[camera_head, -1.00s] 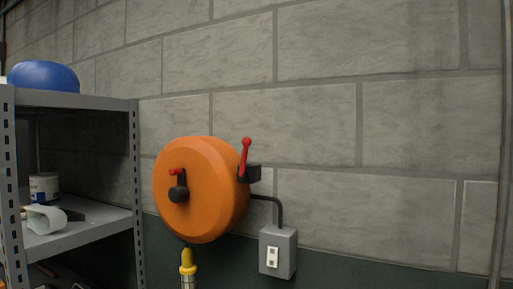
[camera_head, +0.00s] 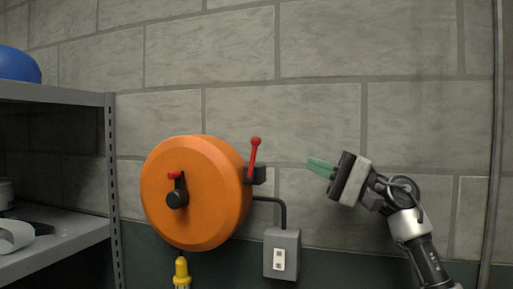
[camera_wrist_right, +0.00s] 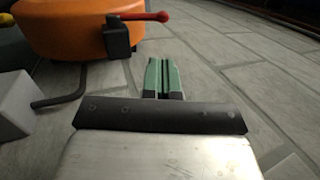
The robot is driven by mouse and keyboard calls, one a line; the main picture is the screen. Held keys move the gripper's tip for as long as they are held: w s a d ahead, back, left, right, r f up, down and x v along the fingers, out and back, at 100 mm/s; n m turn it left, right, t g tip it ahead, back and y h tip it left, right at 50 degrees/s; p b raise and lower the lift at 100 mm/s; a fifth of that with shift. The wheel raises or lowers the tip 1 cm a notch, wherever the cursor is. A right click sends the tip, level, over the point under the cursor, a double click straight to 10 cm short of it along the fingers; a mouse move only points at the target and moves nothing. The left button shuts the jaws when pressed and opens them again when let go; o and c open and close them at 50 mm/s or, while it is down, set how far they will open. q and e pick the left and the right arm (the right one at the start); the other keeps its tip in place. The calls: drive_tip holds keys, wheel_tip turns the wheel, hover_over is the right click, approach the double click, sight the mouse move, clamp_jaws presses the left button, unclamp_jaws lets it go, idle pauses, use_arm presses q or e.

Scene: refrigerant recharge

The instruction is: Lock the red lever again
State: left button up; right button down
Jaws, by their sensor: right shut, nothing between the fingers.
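The red lever (camera_head: 254,156) stands nearly upright on a black block (camera_head: 258,175) at the right side of the orange reel (camera_head: 200,195) on the wall. In the right wrist view the lever (camera_wrist_right: 142,16) extends to the right from its black block (camera_wrist_right: 116,37). My right gripper (camera_head: 312,163) is to the right of the lever, at about its height in the picture, with its green fingers pointing left. In the wrist view the fingers (camera_wrist_right: 163,62) are together and empty, apart from the lever. My left gripper is not in view.
A grey switch box (camera_head: 283,253) is on the wall below the lever, joined to the reel by a dark conduit (camera_head: 281,208). A grey shelf (camera_head: 62,232) stands at the left. A yellow-tipped connector (camera_head: 181,268) hangs below the reel. The wall above is clear.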

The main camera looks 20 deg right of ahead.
sight(253, 159)
drive_tip(key=p+x, duration=0.6)
drive_tip(key=x, duration=0.3)
drive_tip(key=shift+r, duration=0.3)
drive_tip(key=shift+w+a, duration=0.1)
drive_tip(key=shift+a, duration=0.1)
drive_tip(key=a+b, duration=0.1)
drive_tip(key=b, duration=0.1)
drive_tip(key=shift+w+r+b, duration=0.35)
drive_tip(key=shift+r, duration=0.05)
